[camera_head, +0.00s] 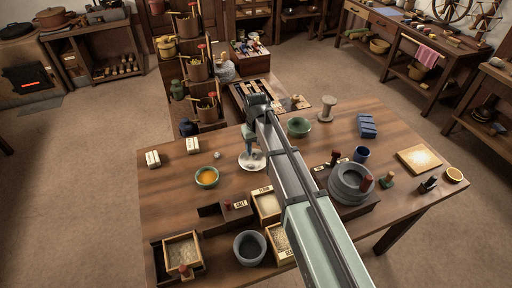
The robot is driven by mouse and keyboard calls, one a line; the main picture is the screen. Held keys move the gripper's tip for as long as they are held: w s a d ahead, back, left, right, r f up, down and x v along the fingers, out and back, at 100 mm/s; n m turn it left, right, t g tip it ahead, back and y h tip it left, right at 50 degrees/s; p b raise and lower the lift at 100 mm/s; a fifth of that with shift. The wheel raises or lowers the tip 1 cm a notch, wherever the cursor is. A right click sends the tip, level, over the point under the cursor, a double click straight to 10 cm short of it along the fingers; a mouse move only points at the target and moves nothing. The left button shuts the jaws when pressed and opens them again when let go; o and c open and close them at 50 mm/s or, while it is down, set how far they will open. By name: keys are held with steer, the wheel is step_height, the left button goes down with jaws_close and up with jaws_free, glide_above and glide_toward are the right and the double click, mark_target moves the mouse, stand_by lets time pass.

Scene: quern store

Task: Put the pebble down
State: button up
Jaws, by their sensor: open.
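My gripper (249,151) points down at the end of my arm, over a white dish (243,166) on the wooden table. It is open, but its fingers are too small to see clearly. A small grey round thing (217,155), which looks like the pebble, lies on the table left of the dish, apart from the gripper. Whether anything lies in the dish under the fingers is hard to tell. My arm hides part of the table to the right of the dish.
Left of the dish are a green bowl with orange contents (207,177) and two pale blocks (193,146). A green bowl (299,127) and a spool (327,108) stand behind. A stone quern (351,183) stands right; labelled boxes and a grey pot (250,247) stand in front.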

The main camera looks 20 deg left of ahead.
step_height(320, 180, up, 13)
steer(key=shift+r, duration=0.15)
stand_by(0.5)
